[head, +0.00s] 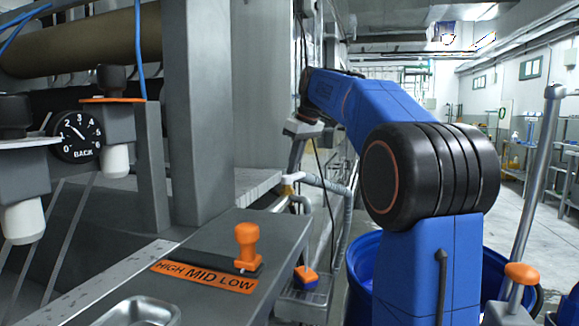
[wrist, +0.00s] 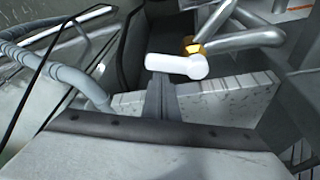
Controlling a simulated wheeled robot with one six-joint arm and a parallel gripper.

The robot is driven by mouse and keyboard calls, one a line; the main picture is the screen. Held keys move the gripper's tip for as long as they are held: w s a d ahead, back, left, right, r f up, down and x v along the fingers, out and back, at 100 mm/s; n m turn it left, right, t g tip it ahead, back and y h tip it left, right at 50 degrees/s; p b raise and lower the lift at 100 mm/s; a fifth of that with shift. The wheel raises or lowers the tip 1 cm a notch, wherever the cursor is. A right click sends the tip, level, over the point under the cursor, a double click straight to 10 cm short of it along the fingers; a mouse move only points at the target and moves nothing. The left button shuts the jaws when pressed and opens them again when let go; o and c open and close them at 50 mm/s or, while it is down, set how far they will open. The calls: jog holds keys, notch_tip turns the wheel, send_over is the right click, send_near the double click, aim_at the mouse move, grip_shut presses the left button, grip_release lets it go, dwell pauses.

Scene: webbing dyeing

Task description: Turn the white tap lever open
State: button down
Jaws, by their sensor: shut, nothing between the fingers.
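The white tap lever (wrist: 177,66) is a short rounded white bar lying across the middle of the wrist view, beside a brass fitting (wrist: 193,46) on a grey pipe. In the head view the lever (head: 292,178) is a small white spot beyond the machine's corner. My gripper (wrist: 160,80) is shut and empty. Its fingertips overlap the lever's near side in the wrist view; whether they touch it I cannot tell. In the head view my gripper (head: 295,168) points down just above the lever.
Grey pipes (head: 325,184) run around the tap. The machine's grey panel with an orange knob (head: 247,246) stands in the front left. A blue drum (head: 362,262) stands behind my arm. Hoses (wrist: 52,66) hang at left in the wrist view.

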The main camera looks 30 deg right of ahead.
jog(key=s+m, duration=0.1)
jog(key=m, duration=0.1)
jog(key=s+d+m+h, duration=0.1)
jog(key=m, duration=0.1)
jog(key=shift+m+h, duration=0.3)
jog(key=shift+s+d+m+h, duration=0.1)
jog(key=shift+s+m+h, duration=0.2)
jog(key=shift+s+m, duration=0.65)
jog(key=shift+s+m+h, duration=0.3)
jog(key=shift+s+m, duration=0.25)
jog(key=shift+m, duration=0.7)
jog(key=shift+s, duration=0.2)
notch_tip(320, 180, up, 9)
jog(key=shift+w+d+r, duration=0.15)
jog(key=shift+w+r, duration=0.05)
jog(key=shift+w, duration=0.05)
